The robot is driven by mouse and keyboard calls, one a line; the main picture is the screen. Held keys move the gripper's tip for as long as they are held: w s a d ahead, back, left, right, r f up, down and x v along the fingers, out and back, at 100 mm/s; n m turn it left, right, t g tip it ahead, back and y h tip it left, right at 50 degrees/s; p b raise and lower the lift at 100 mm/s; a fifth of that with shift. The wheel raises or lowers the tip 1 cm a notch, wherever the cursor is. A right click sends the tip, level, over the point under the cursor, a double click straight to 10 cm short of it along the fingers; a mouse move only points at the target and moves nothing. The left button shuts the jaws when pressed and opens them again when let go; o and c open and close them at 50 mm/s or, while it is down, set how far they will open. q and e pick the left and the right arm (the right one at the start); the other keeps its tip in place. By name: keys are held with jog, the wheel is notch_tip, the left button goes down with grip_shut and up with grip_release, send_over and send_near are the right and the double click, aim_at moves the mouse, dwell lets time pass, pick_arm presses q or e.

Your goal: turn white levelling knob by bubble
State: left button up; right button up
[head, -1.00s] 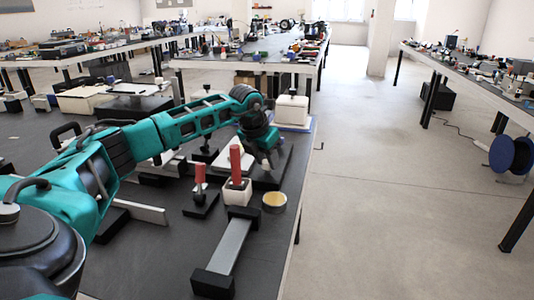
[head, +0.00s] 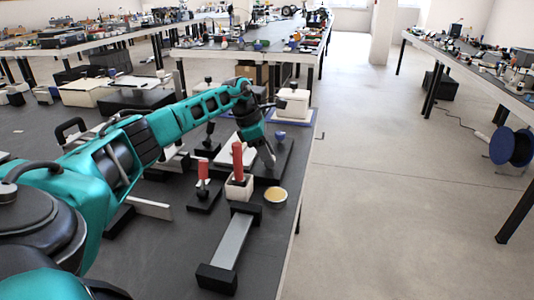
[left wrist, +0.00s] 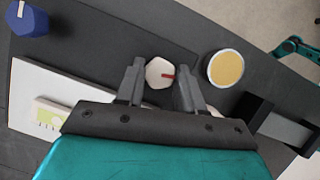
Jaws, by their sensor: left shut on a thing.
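The white knob (left wrist: 157,71), with a red mark on its top, sits between the two fingers of my left gripper (left wrist: 161,80) in the left wrist view. The gripper is shut on it. In the head view my left gripper (head: 270,158) points down over the dark plate, and the white knob cannot be made out there. The bubble level (left wrist: 50,112) is a pale block with a yellow-green patch, partly behind the gripper body, on a white plate (left wrist: 22,88). A blue knob (left wrist: 28,20) stands at the upper left; it also shows in the head view (head: 281,135).
A round dish with a yellow top (head: 275,196) stands close to the gripper. A red-handled tool in a white block (head: 238,188) and a smaller red-handled piece (head: 203,196) stand nearer. A grey bar with black ends (head: 232,241) lies in front. The table edge is just right.

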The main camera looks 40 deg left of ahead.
pick_arm(q)
jog(key=shift+w+m, duration=0.1)
jog(key=shift+m, duration=0.5)
jog(key=shift+m+g+h+b, duration=0.3)
jog(key=shift+m, duration=0.3)
pick_arm(e)
jog(key=shift+f, duration=0.3)
pick_arm(q)
jog(key=shift+a, duration=0.1)
jog(key=o, duration=1)
jog(key=shift+o, duration=0.2)
jog(key=p+v, duration=0.2)
jog(key=v, duration=1.1)
pick_arm(e)
jog(key=shift+s+d+r, duration=0.2)
jog(key=shift+d+r, duration=0.15)
jog(key=shift+r, duration=0.1)
